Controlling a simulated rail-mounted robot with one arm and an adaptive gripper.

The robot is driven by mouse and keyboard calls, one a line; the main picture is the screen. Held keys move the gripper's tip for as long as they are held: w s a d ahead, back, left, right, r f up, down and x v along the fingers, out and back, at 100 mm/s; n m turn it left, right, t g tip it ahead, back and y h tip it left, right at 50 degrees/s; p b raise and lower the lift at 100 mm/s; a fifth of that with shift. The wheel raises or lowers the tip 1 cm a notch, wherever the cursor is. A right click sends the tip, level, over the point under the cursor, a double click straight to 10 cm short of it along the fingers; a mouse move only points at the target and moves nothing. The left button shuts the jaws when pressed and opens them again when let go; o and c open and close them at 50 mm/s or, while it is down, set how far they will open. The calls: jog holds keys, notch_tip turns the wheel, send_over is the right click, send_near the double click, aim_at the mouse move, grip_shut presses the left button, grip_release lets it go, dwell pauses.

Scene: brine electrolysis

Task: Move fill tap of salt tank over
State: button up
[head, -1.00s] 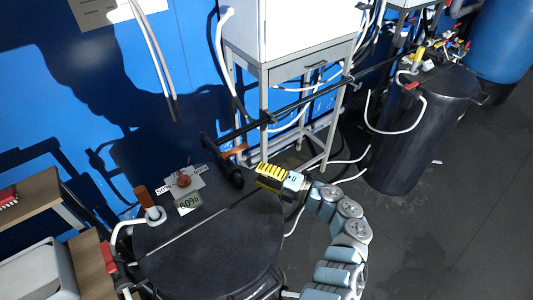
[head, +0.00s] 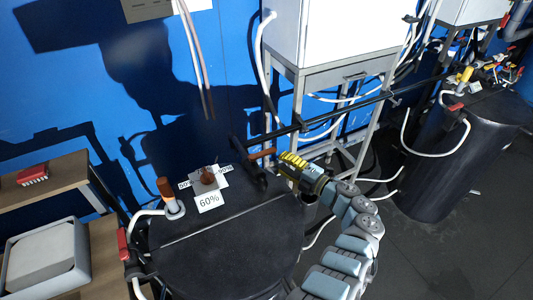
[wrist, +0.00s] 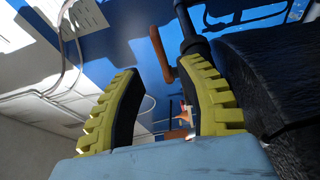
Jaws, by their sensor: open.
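The salt tank (head: 230,250) is a black round tank with a flat lid in the lower middle of the head view. The fill tap's orange-brown handle (head: 262,154) sits on a black pipe end (head: 247,164) above the tank's back edge. In the wrist view, the handle (wrist: 160,52) is beyond the fingertips, and the black tap body (wrist: 190,38) is just right of it. My gripper (head: 283,160), with yellow-backed fingers, is just right of the tap in the head view. In the wrist view, its fingers (wrist: 160,80) are apart with nothing held between them.
A 60% card (head: 209,201), a brown knob (head: 207,176) and a brown-capped fitting (head: 167,192) stand on the lid. A white cabinet (head: 340,35) on a metal frame stands behind. Another black tank (head: 440,180) is at right. A wooden shelf (head: 45,180) is at left.

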aim_at(269, 154)
jog(key=b+x, duration=0.1)
jog(key=x, duration=0.6)
jog(key=shift+w+b, duration=0.15)
jog(key=shift+b, duration=0.15)
jog(key=shift+c, duration=0.5)
jog(key=shift+f, duration=0.1)
grip_shut()
